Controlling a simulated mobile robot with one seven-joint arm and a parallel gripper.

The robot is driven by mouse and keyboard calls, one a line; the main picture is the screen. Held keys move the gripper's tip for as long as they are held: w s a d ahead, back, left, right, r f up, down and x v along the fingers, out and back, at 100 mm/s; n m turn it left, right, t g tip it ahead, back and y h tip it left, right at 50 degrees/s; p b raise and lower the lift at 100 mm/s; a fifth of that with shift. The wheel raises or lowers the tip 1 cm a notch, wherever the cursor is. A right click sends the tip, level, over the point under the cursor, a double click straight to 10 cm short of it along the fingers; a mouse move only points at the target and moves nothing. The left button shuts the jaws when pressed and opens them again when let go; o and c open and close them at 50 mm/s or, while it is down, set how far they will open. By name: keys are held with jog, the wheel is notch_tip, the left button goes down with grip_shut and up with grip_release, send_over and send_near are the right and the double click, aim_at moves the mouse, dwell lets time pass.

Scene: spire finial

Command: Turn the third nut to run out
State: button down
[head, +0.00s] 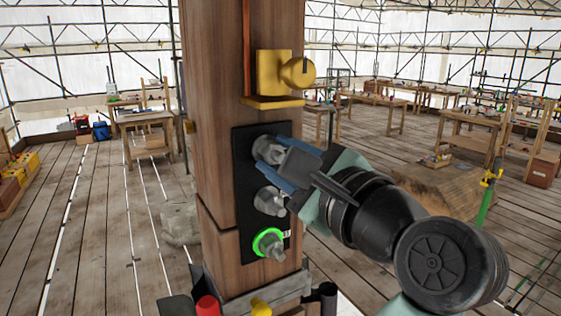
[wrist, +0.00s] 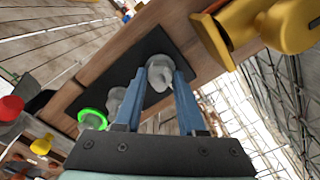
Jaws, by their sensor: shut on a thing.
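A black plate (head: 246,190) is fixed to a wooden post (head: 212,100) and carries three grey nuts in a column. My gripper (head: 284,163) is at the top nut (head: 266,149), with its blue fingers on either side. In the wrist view, the top nut (wrist: 160,70) sits between the fingertips, and the fingers are shut on it. The middle nut (head: 269,201) is just below, partly behind my gripper. The bottom nut (head: 274,246) has a bright green ring (head: 258,240) around its base. The fingers partly hide the top nut in the head view.
A yellow bracket (head: 272,78) with a round knob juts out just above the plate. Red (head: 207,306) and yellow (head: 260,306) parts stand at the post's foot. A wooden block (head: 440,188) is on the plank floor at right. Workbenches stand farther back.

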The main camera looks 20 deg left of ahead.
jog(key=n+b, duration=0.1)
jog(key=n, duration=0.4)
jog(key=shift+n+b, duration=0.4)
jog(key=n+b, duration=0.3)
jog(key=n, duration=0.3)
jog(key=n+b, duration=0.2)
jog(key=n, duration=0.3)
jog(key=shift+n+b, duration=0.3)
jog(key=shift+b, duration=0.1)
jog(key=n+b, duration=0.3)
jog(key=n, duration=0.3)
jog(key=n+b, duration=0.3)
jog(key=n, duration=0.2)
jog(key=shift+a+n, duration=0.1)
jog(key=shift+n, duration=0.3)
jog(key=n+b, duration=0.2)
jog(key=n, duration=0.4)
jog(key=shift+s, duration=0.1)
jog(key=n+b, duration=0.1)
jog(key=n, duration=0.4)
jog(key=shift+n, duration=0.4)
jog(key=n+b, duration=0.1)
jog(key=n, duration=0.4)
jog(key=shift+n, duration=0.4)
